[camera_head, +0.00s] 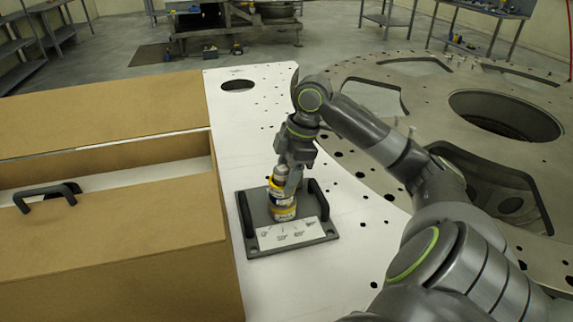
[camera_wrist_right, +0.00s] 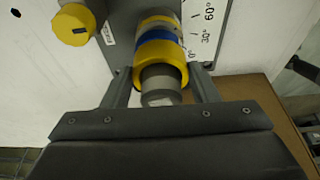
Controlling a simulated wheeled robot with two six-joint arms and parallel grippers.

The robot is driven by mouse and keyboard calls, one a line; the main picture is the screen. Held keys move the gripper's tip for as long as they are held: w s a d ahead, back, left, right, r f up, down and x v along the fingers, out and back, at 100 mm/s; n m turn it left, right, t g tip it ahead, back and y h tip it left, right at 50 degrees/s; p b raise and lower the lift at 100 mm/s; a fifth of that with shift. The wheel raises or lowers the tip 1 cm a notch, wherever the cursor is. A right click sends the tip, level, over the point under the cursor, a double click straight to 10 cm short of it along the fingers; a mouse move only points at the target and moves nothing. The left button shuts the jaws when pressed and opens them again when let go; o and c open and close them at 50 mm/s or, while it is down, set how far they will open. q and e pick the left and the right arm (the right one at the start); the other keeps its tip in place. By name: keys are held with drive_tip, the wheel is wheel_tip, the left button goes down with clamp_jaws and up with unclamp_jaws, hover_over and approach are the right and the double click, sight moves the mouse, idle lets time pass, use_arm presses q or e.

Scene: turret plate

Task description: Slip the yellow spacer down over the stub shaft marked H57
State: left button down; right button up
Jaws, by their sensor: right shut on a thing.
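My right gripper (camera_head: 283,180) points down at a stub shaft on a dark grey plate (camera_head: 256,217). In the right wrist view its fingers (camera_wrist_right: 160,85) are shut on the yellow spacer (camera_wrist_right: 175,53), one on each side. The spacer appears to be around the grey shaft (camera_wrist_right: 161,82), whose end sticks out towards the camera. Blue, white and yellow bands (camera_head: 283,207) show beyond the spacer along the same axis. A second yellow round part (camera_wrist_right: 73,25) sits beside it, near a small white tag (camera_wrist_right: 109,33). I cannot read H57 anywhere. My left gripper is not in view.
A white angle card (camera_head: 290,234) lies on the plate's front, and dark handles (camera_head: 319,200) flank it. A brown box (camera_head: 110,255) with a black handle stands left. A large round metal plate (camera_head: 430,85) with openings lies right. White table surface is free behind.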

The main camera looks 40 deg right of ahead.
drive_tip(key=o, duration=1.1)
drive_tip(key=v, duration=1.7)
drive_tip(key=shift+r+b, duration=0.25)
drive_tip(key=shift+b, duration=0.15)
drive_tip(key=shift+f, duration=0.1)
